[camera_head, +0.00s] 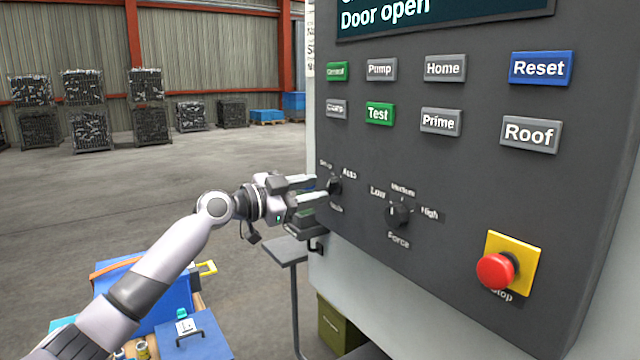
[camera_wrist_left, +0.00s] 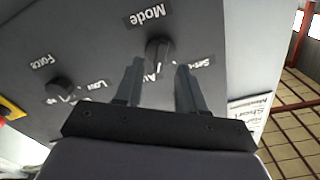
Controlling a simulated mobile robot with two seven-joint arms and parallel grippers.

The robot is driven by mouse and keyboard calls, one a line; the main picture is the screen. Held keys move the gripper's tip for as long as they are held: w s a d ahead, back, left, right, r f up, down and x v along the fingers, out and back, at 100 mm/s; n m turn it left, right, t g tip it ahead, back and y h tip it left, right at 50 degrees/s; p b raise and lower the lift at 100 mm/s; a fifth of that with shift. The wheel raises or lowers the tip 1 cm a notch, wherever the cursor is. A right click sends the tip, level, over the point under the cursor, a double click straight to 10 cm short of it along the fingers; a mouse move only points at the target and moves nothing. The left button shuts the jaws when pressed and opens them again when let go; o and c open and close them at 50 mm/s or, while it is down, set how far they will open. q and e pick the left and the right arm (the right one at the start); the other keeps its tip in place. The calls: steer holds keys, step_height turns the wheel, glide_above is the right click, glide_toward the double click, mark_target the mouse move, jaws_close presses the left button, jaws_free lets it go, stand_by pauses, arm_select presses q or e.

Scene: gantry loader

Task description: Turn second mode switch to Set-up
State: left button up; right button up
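The mode switch (camera_head: 335,186) is a dark knob at the lower left of the grey panel, with Auto at its upper right and blurred labels at its upper left and below. In the left wrist view, upside down, the mode switch (camera_wrist_left: 158,50) shows beside the word Mode; fingers partly cover the Auto and Set-up labels. I cannot tell which mark it points to. My left gripper (camera_head: 319,188) is at the knob, fingers apart. In the wrist view the left gripper (camera_wrist_left: 160,72) has its fingertips on either side of the knob; contact is unclear. My right gripper is out of view.
A Force knob (camera_head: 399,213) sits to the right of the mode switch. Further right is a red stop button (camera_head: 496,271) on a yellow plate. Several push buttons and a display (camera_head: 440,14) reading Door open are above. A blue case (camera_head: 150,290) lies below my arm.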

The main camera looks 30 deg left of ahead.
mark_target(332, 187)
arm_select(q)
steer(key=shift+x, duration=1.2)
jaws_close()
steer(key=shift+n, duration=0.3)
steer(key=n, duration=0.2)
steer(key=shift+n, duration=0.3)
steer(key=n, duration=0.2)
steer(key=shift+a+n+p, duration=0.1)
steer(key=shift+n+p, duration=0.2)
steer(key=shift+n, duration=0.1)
steer(key=n+p, duration=0.1)
steer(key=n, duration=0.4)
steer(key=shift+a+n+p, duration=0.1)
steer(key=shift+n+p, duration=0.3)
steer(key=shift+f+n, duration=0.1)
steer(key=shift+n, duration=0.2)
jaws_free()
